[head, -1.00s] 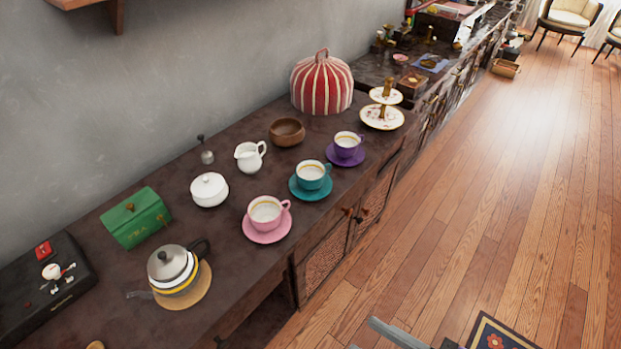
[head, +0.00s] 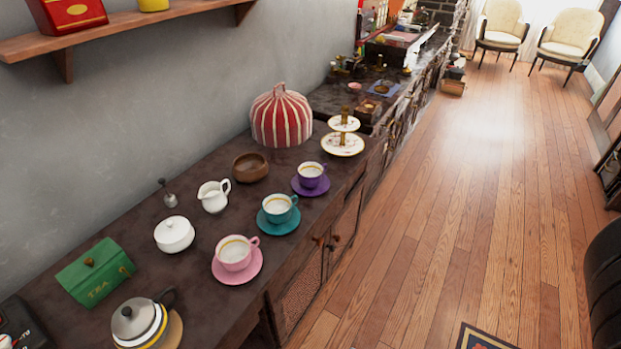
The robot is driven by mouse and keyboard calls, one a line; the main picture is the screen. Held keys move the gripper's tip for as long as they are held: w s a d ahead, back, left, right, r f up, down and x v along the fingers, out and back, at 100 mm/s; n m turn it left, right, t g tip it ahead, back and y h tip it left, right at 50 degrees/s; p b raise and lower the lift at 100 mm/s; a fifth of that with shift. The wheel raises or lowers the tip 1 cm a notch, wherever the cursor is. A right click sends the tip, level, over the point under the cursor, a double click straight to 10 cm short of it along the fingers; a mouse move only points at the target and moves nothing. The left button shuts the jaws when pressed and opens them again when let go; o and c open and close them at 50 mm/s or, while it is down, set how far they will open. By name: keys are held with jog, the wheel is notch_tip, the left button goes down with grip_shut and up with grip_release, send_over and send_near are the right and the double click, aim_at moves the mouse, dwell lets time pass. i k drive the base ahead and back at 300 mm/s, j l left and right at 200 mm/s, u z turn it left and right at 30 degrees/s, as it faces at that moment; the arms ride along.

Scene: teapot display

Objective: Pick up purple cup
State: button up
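The purple cup (head: 310,176) stands upright on its purple saucer (head: 325,190) near the front edge of the dark sideboard. It has a white inside with a gold band, and its handle points right. The teal cup (head: 278,208) on a teal saucer is in front of it to the left, and the pink cup (head: 235,253) on a pink saucer is nearer still. My gripper is not in view, so its state and its distance from the cup are hidden.
A striped tea cosy (head: 282,117) and a two-tier cake stand (head: 343,143) stand behind the purple cup. A wooden bowl (head: 251,167) and a white jug (head: 214,196) are to its left. Open wooden floor (head: 440,230) lies right of the sideboard (head: 215,310).

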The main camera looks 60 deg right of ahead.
aim_at(310, 173)
jog(key=i+z, duration=0.2)
jog(key=z, duration=0.2)
jog(key=i+j+z, duration=0.1)
jog(key=z, duration=0.3)
jog(key=i+j+z, duration=0.15)
jog(key=i+z, duration=0.25)
jog(key=k, duration=0.1)
